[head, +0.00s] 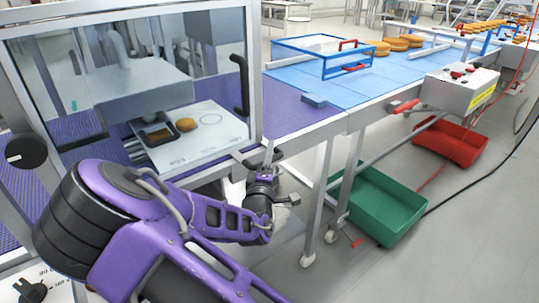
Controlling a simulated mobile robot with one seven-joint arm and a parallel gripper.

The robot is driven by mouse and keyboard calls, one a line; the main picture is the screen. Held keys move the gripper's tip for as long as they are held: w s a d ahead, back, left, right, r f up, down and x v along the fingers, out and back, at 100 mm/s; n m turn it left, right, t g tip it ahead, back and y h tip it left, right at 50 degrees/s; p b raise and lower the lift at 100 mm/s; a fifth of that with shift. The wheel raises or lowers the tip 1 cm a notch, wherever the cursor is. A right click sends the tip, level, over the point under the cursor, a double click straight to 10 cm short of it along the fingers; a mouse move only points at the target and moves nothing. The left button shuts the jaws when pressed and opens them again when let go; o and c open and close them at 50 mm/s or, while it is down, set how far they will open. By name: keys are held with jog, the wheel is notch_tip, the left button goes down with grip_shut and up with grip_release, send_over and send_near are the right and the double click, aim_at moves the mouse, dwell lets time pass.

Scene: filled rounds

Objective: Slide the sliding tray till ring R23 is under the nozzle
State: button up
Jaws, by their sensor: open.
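The white sliding tray (222,133) lies inside the clear-doored machine at the left. A brown round (186,125) sits on it, with an empty printed ring (211,119) to its right. A black dish (158,136) stands at the tray's left, below the grey machine head (140,88). The nozzle tip is not clear, and I cannot read which ring is R23.
The clear door (180,60) has a black handle (240,84). A purple belt (290,110) and a blue table (345,82) run to the right, bearing a blue frame (318,62). Green (378,205) and red (452,140) bins stand on the floor.

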jog(key=shift+w+d, duration=0.1)
jog(key=shift+w, duration=0.4)
jog(key=shift+c, duration=0.2)
jog(key=c, duration=0.7)
jog(key=shift+r, duration=0.1)
grip_shut()
jog(key=shift+d+r, duration=0.1)
jog(key=shift+r, duration=0.1)
